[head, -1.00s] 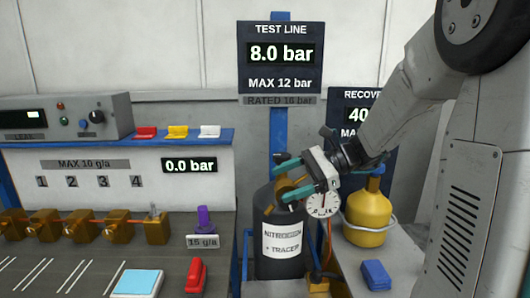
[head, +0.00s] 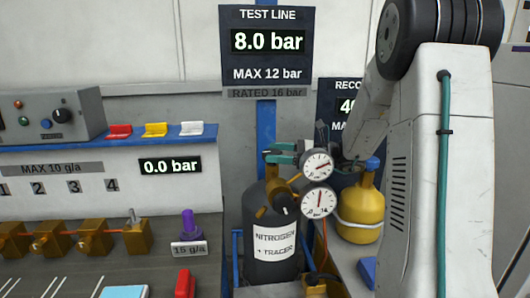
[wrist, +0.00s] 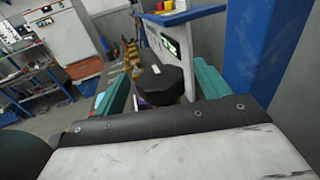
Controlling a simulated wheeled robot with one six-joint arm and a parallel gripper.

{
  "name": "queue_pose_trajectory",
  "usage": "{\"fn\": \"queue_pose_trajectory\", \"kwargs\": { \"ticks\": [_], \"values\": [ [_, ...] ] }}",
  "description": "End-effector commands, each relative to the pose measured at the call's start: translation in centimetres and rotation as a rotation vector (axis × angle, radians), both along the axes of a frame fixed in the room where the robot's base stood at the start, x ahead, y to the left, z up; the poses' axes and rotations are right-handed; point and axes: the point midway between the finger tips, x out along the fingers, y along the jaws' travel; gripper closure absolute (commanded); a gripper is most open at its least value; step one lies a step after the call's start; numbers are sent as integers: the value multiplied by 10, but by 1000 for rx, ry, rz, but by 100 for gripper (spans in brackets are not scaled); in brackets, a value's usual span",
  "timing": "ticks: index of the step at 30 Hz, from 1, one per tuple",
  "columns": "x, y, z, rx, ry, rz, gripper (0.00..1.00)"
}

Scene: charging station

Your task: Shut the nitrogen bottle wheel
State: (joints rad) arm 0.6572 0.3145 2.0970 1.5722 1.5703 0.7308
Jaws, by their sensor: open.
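The nitrogen bottle (head: 265,205) is a black cylinder with a white "NITROGEN + TRACER" label, standing upright at the centre of the head view. My gripper (head: 272,153) is at the top of the bottle, its teal fingers apart. In the wrist view, a black faceted wheel (wrist: 160,84) with a white mark lies between the open fingers of my gripper (wrist: 162,90). The fingers are on either side of it; I cannot tell whether they touch it. In the head view the wheel is not clearly visible. Two round gauges (head: 317,164) sit right of the bottle's brass fittings.
A yellow bottle (head: 360,212) stands to the right, close to my arm. A blue post (head: 266,130) rises behind the nitrogen bottle and carries the test line display (head: 268,42), reading 8.0 bar. A bench (head: 150,262) with brass valves is at left.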

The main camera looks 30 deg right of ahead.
Motion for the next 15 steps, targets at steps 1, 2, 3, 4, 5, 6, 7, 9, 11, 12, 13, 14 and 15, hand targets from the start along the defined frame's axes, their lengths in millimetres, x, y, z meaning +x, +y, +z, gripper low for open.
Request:
{"fn": "queue_pose_trajectory", "kwargs": {
  "ticks": [1, 2, 3, 4, 5, 6, 7, 9, 11, 12, 13, 14, 15],
  "values": [
    [5, 8, 0, 0, 0, 4, 25],
    [8, 12, 0, 0, 0, 3, 25],
    [11, 16, 0, 0, 0, 4, 25],
    [13, 19, 0, 0, 0, 4, 25],
    [15, 21, 0, -1, 1, 3, 25],
    [17, 23, 0, 0, 0, 2, 25],
    [19, 25, 0, 0, 0, 1, 25],
    [21, 28, 0, -1, -1, 2, 25],
    [22, 29, 0, -1, -1, 2, 25],
    [22, 29, 0, -1, -1, 1, 25],
    [22, 29, 0, -1, -1, 1, 25],
    [22, 29, 0, -1, -1, 1, 25],
    [22, 29, 0, -1, -1, 1, 25]
  ]
}}
